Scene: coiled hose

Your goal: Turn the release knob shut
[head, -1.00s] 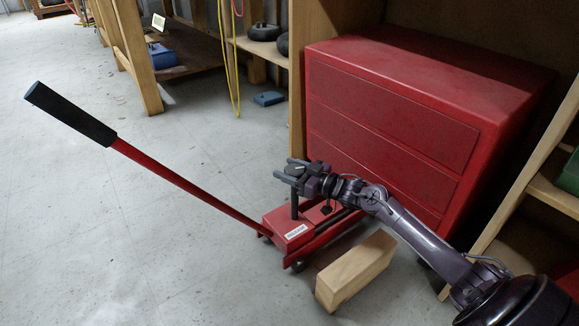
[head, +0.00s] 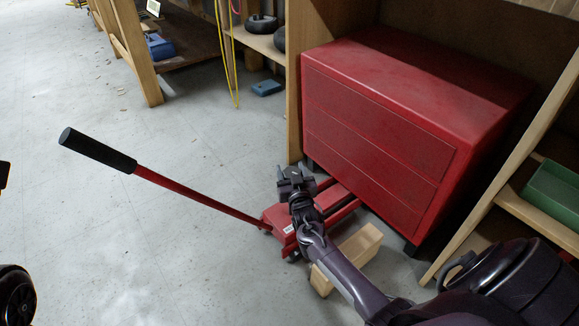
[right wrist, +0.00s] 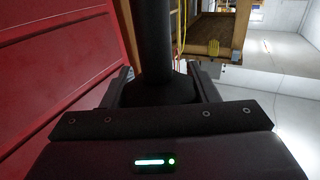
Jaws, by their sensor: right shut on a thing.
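A red floor jack (head: 331,198) stands on the floor in front of the red cabinet. Its long lever (head: 195,193) slants up to the left and ends in a black grip (head: 97,151). My right gripper (head: 295,174) is above the jack's near end. In the right wrist view, my right gripper (right wrist: 158,78) is shut on a black knob (right wrist: 160,90), with a finger on each side. A black upright shaft (right wrist: 155,38) runs along it. In the head view my gripper and arm hide the knob. My left gripper cannot be made out.
A red drawer cabinet (head: 375,140) stands close behind the jack. A wooden block (head: 350,254) lies beside the jack, partly behind my right arm. A wooden shelf with a green bin (head: 553,192) is at the right.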

